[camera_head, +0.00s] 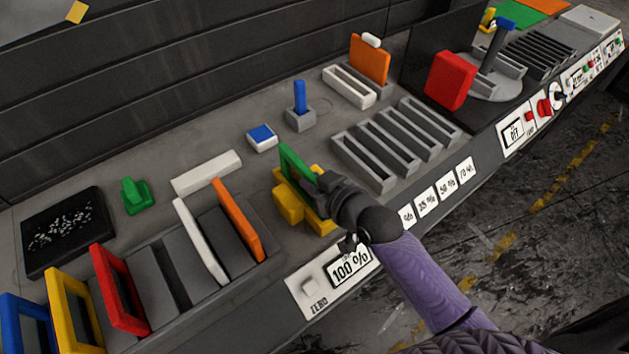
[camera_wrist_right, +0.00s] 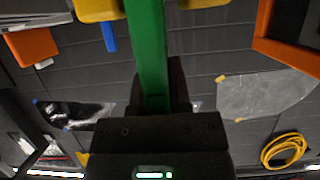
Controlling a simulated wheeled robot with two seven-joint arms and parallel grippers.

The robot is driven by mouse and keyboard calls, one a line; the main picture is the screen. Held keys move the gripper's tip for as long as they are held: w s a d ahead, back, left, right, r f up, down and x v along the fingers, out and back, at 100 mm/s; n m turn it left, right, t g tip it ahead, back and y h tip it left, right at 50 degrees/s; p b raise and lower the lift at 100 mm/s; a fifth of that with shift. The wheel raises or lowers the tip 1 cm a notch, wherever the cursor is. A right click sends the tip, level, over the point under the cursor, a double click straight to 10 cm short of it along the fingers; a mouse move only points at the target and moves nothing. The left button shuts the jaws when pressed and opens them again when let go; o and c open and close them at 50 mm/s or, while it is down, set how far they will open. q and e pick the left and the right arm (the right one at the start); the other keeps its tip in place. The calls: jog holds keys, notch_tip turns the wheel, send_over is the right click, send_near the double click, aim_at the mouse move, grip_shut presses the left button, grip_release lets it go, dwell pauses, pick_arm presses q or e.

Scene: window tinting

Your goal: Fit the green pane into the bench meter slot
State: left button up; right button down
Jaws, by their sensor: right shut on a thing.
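The green pane (camera_head: 296,166) is a framed panel standing upright at the yellow bench meter (camera_head: 288,204). My right gripper (camera_head: 326,184) is shut on the pane's near edge. In the right wrist view the green pane (camera_wrist_right: 147,55) runs up from between my fingers (camera_wrist_right: 150,95), and yellow meter parts (camera_wrist_right: 97,9) show on both sides of its far end. The pane lines up with the gap between the yellow blocks, but my gripper hides its lower part, so I cannot tell how deep it sits. My left gripper is not in view.
A rack on the left holds blue, yellow, red (camera_head: 121,290), white and orange (camera_head: 238,222) frames. An empty grey slotted rack (camera_head: 385,150) stands right of the meter. The meter's display (camera_head: 351,266) reads 100 %. A white bar (camera_head: 206,172) and green block (camera_head: 136,196) lie behind.

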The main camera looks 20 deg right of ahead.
jog(key=c, duration=0.6)
grip_release()
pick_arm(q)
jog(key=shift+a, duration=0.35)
pick_arm(e)
jog(key=shift+o, duration=0.2)
